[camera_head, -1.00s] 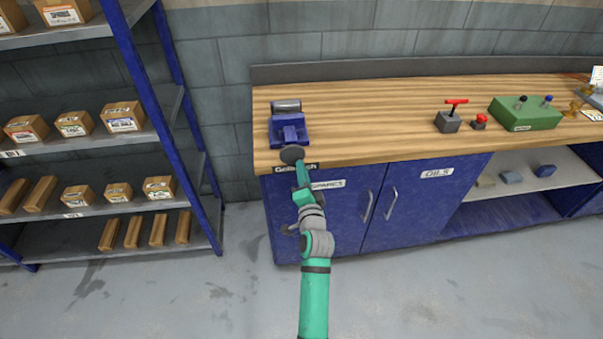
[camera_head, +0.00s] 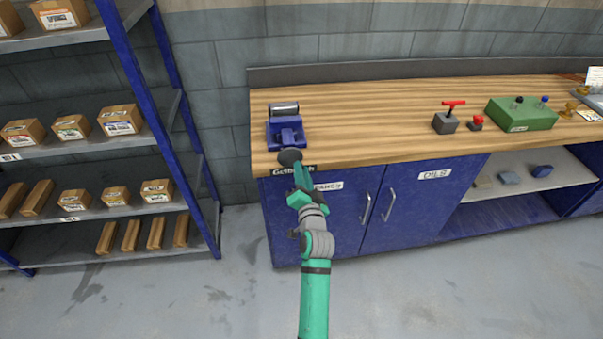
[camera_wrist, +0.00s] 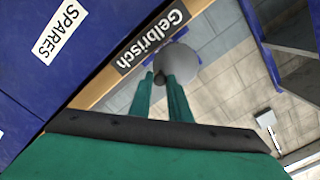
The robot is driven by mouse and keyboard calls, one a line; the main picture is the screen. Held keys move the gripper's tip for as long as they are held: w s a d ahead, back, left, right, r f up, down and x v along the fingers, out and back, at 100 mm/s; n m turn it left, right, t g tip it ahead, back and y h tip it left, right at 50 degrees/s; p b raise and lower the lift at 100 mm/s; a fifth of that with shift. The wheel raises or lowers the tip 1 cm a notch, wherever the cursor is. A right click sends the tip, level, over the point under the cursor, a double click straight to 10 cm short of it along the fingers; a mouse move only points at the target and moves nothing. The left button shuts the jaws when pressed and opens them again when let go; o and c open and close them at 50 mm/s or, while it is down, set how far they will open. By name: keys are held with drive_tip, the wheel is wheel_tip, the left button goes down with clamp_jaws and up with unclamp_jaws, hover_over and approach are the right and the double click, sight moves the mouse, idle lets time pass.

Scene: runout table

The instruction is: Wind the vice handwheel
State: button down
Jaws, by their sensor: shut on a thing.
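The blue vice (camera_head: 286,127) stands on the left end of the wooden bench, with a grey cylinder (camera_head: 284,107) across its back part. Its dark round handwheel (camera_head: 290,156) faces the bench's front edge. In the wrist view the handwheel is a grey disc (camera_wrist: 178,64). My gripper (camera_head: 296,168) reaches up from below at the front edge. In the wrist view its two green fingers (camera_wrist: 163,88) meet the disc's near rim and are shut on it.
The wooden bench (camera_head: 370,115) is clear right of the vice up to a grey box with a red handle (camera_head: 446,119), a red button (camera_head: 476,122) and a green box (camera_head: 522,114). Blue cupboards (camera_head: 335,215) lie below. Blue shelving (camera_head: 125,70) with cartons stands left.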

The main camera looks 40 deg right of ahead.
drive_tip(key=n, duration=0.3)
drive_tip(key=shift+s+d+r, duration=0.25)
drive_tip(key=shift+d+r, duration=0.1)
drive_tip(key=shift+r+n, duration=0.2)
drive_tip(key=shift+n, duration=0.4)
drive_tip(key=c, duration=1.8)
unclamp_jaws()
drive_tip(key=shift+o, duration=0.2)
drive_tip(key=shift+w+a, duration=0.1)
